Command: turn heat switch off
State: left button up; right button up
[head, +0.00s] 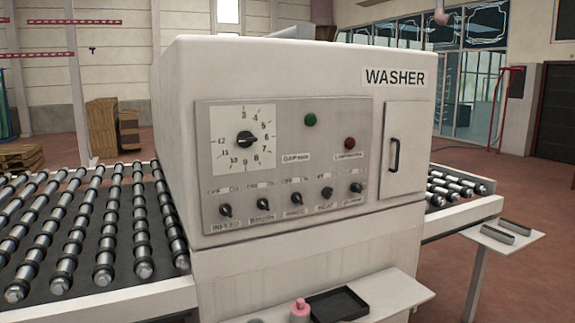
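The white washer (280,270) stands in front of me, with a grey control panel (340,125) on its face. A row of several small black rotary switches runs along the panel's lower part. The fourth from the left, the heat switch (327,193), sits above a small blurred label that seems to read HEAT. The off/on plate above it is too blurred to read fully, and I cannot tell its setting for sure. Neither of my grippers is in view.
A dial (247,139), a green button (310,120) and a red button (349,144) sit above the switches. A handled door (403,150) is to the right. Below, a shelf (400,291) holds a black tray (337,305) and pink-topped bottle (300,311). Roller conveyors (85,235) flank the washer.

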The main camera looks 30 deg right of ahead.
aim_at(327, 192)
jog(key=l+u, duration=0.1)
jog(key=l, duration=4.1)
jog(key=i, duration=0.1)
